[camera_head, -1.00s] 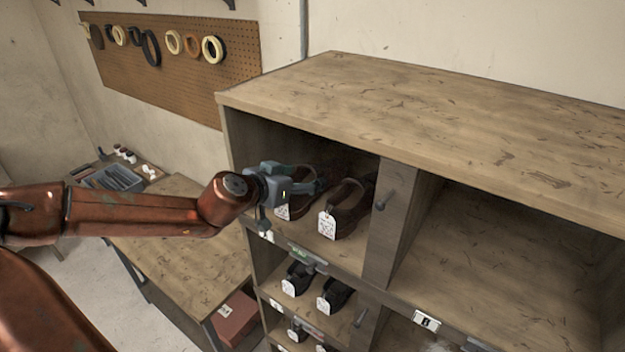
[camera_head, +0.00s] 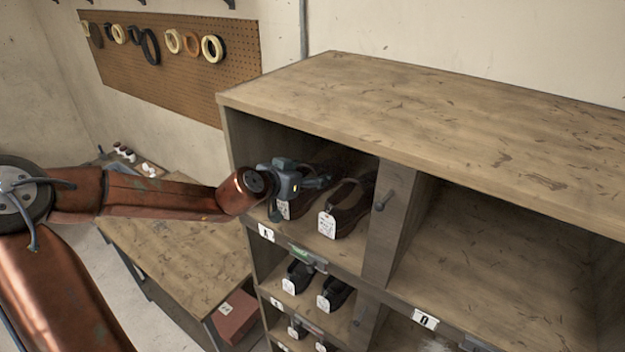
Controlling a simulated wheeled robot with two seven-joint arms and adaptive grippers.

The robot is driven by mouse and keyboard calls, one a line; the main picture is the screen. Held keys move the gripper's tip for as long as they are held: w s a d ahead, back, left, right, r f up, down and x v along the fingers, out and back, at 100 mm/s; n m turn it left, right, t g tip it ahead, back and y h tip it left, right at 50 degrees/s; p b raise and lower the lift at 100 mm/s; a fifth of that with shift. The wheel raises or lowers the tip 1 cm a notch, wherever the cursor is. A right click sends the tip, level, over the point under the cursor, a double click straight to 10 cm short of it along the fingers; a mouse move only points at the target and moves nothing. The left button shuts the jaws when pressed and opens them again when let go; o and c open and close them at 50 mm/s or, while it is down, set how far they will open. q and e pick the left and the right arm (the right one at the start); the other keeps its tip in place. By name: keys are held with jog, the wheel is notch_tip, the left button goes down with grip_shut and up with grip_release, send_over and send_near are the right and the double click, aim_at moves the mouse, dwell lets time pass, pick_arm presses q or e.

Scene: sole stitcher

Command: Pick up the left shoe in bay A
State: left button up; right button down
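Bay A (camera_head: 266,232) is the upper left compartment of the wooden shelf, marked with an "A" label. Two dark brown shoes with white tags stand in it. The left shoe (camera_head: 300,207) is mostly hidden behind my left gripper. The other shoe (camera_head: 345,212) stands to its right. My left gripper (camera_head: 318,181) reaches into the bay from the left, with its fingers over the left shoe. I cannot tell whether the fingers touch the shoe or how far apart they are. My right gripper is not in view.
A wooden divider (camera_head: 385,225) with a dark peg bounds the bay on the right. The neighbouring compartment (camera_head: 480,255) is empty. Smaller bays below (camera_head: 318,285) hold black shoes. A workbench (camera_head: 180,250) stands at lower left, under a pegboard (camera_head: 185,50) with rings.

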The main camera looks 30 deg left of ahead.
pick_arm(q)
jog(key=c, duration=1.6)
jog(key=shift+c, duration=0.4)
jog(key=shift+r, duration=0.1)
